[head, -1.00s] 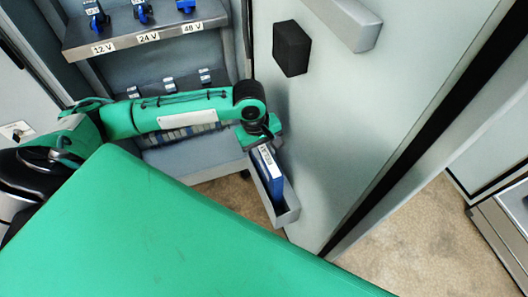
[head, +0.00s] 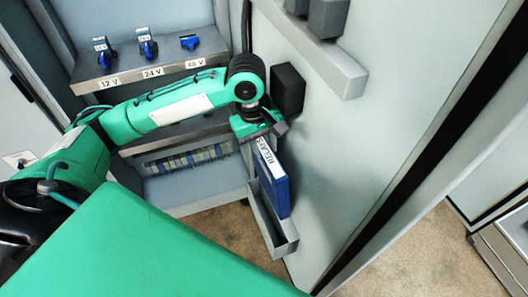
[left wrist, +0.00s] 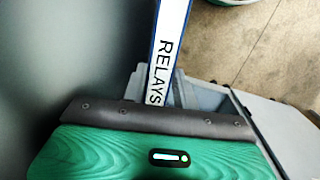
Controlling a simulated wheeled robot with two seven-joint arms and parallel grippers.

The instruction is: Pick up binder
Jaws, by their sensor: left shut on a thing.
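The binder (head: 275,185) is blue with a white spine label reading RELAYS. In the head view my left gripper (head: 263,138) is shut on its upper end, and the binder hangs below it. The binder stands well up over the grey door pocket (head: 287,240); I cannot tell whether its lower edge is still inside. In the left wrist view the labelled spine (left wrist: 166,50) runs up from the dark edge of my left gripper (left wrist: 155,116). The gripper body hides the spine's near end. My right gripper is not in view.
The pocket is on the grey cabinet door (head: 375,140). A black block (head: 288,90) sits on the door close beside my left wrist. A door shelf (head: 335,65) is above. Left are cabinet shelves with labelled blue switches (head: 147,47). Brown floor (head: 235,232) is below.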

